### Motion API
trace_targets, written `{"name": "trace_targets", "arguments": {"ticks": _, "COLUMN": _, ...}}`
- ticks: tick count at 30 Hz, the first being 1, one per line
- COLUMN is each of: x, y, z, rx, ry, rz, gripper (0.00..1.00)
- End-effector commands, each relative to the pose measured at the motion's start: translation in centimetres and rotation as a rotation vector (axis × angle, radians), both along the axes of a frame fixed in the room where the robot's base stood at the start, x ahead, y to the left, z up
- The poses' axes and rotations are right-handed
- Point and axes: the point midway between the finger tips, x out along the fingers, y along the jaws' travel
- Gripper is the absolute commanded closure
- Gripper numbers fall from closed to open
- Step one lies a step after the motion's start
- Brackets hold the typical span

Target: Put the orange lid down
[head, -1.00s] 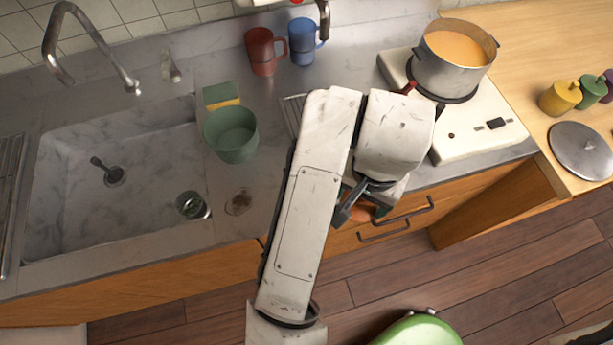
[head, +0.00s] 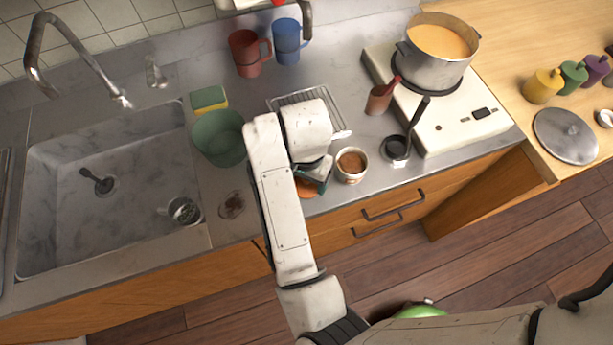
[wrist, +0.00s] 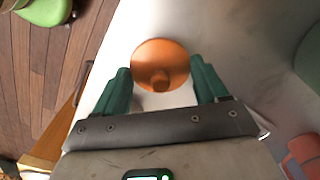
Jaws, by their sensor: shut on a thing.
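The orange lid (wrist: 158,58) is a round disc with a knob, seen in the wrist view between and just beyond the green fingers of my gripper (wrist: 162,82). In the head view the lid (head: 306,188) shows partly below my gripper (head: 316,172), near the front edge of the counter, and my arm hides the rest. My gripper is shut on the lid. I cannot tell whether the lid touches the counter. A white cup with brown contents (head: 351,165) stands close to the right of my gripper.
A green bowl (head: 217,138) and the sink (head: 60,215) lie left. A wire rack (head: 290,96) is behind my gripper. Bare counter lies beside the lid.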

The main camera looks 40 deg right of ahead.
Motion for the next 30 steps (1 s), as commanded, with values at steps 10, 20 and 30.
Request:
{"name": "trace_targets", "arguments": {"ticks": 10, "x": -0.02, "y": 0.04, "z": -0.56, "rx": 0.001, "ry": 0.000, "rz": 0.001, "gripper": 0.56}}
{"name": "trace_targets", "arguments": {"ticks": 20, "x": -0.02, "y": 0.02, "z": -0.74, "rx": 0.000, "ry": 0.000, "rz": 0.000, "gripper": 0.06}}
{"name": "trace_targets", "arguments": {"ticks": 30, "x": -0.02, "y": 0.02, "z": -0.46, "rx": 0.000, "ry": 0.000, "rz": 0.001, "gripper": 0.02}}
